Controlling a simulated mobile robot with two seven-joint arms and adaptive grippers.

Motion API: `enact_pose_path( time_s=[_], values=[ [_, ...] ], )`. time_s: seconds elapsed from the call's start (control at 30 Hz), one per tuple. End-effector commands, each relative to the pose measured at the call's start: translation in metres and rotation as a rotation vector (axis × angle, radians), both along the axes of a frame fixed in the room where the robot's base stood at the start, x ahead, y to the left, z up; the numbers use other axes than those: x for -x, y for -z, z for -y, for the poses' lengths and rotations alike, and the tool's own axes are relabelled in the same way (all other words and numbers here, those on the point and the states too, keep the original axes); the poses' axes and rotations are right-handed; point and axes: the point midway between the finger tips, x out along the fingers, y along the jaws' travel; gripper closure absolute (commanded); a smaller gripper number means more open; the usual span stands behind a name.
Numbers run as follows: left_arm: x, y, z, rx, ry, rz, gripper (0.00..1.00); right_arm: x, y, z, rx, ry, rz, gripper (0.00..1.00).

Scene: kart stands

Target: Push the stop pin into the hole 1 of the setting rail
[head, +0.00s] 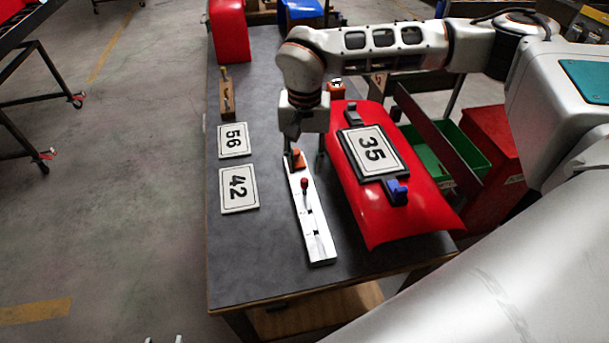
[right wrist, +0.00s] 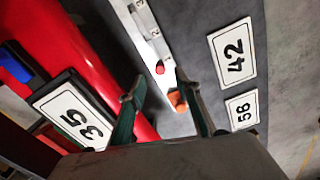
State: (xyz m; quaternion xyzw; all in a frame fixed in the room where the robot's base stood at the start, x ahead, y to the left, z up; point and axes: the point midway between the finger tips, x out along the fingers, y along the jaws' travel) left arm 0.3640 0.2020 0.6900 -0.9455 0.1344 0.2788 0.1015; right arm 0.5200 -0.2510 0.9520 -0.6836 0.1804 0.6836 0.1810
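The setting rail (head: 317,234) is a long pale metal strip lying on the dark table, with several small marks or holes. It also shows in the right wrist view (right wrist: 148,26). A small red-knobbed pin, which looks like the stop pin (head: 304,183), stands on the rail; its knob shows in the wrist view (right wrist: 160,68). An orange block (head: 298,160) sits at the rail's far end. My right gripper (head: 305,152) is over that end, its fingers apart (right wrist: 165,100), with the orange block near one finger. Whether they touch is unclear.
A red kart panel (head: 410,222) with number plate 35 (head: 372,150) lies close right of the rail. A wooden block (head: 227,100) stands farther back. The table's near end is clear.

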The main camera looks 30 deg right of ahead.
Motion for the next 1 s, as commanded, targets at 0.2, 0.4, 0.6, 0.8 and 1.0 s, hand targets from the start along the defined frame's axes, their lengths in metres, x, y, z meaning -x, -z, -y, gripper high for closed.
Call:
enact_pose_path(
  time_s=[0.2,0.4,0.6,0.8,1.0],
  values=[
    [0.0,0.0,0.0,0.0,0.0,0.001,0.6,0.0,-0.032,0.0,0.0,0.0,0.001,0.67],
    [0.0,0.0,0.0,0.001,0.0,0.001,0.6,0.0,-0.041,0.0,0.001,0.0,0.0,0.67],
    [0.0,0.0,0.0,0.001,0.0,0.001,0.6,0.0,-0.041,0.0,0.001,0.0,0.0,0.67],
    [0.0,0.0,0.0,0.001,0.0,0.001,0.6,0.0,-0.041,0.0,0.001,0.0,0.0,0.67],
    [-0.002,-0.001,0.0,0.002,-0.001,0.004,0.6,0.0,-0.041,0.0,0.001,0.0,0.0,0.67]
  ],
)
